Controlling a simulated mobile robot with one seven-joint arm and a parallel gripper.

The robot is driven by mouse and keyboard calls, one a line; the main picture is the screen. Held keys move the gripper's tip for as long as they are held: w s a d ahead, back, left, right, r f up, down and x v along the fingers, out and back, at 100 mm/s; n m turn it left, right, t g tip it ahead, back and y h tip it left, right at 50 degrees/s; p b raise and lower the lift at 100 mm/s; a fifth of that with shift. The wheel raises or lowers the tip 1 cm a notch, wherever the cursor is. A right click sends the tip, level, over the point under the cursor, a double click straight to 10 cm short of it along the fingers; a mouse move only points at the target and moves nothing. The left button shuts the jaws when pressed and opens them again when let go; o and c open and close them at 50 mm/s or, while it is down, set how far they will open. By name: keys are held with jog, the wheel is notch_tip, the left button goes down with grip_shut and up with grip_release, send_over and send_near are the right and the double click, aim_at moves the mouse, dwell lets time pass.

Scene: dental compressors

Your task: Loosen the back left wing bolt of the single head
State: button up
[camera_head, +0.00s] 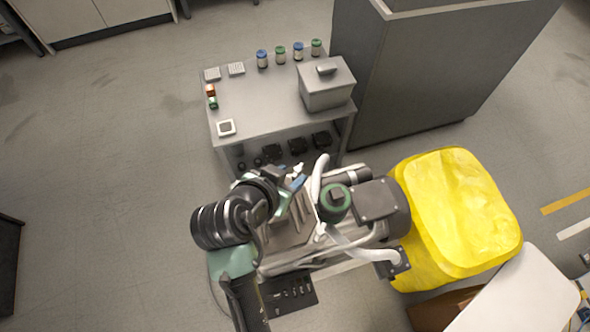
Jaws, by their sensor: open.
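The compressor with the single head (335,202) stands at the lower middle, with a green ring on its top and pale hoses around it. A dark motor (381,203) sits on its right side. My gripper (293,186) is just left of the head, seen from above, open, with blue parts near its tips. A small white piece (298,169) shows just beyond the gripper. I cannot tell whether it is a wing bolt. The back left wing bolt is too small or hidden behind my wrist and the hoses to make out.
A grey table (240,97) behind holds a lidded metal box (327,86), several small jars and small items. A tall grey cabinet (375,85) stands behind right. A yellow bag-covered bin (460,210) is close to the motor's right. The floor at left is clear.

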aim_at(298, 170)
jog(key=shift+x, duration=1.9)
grip_shut()
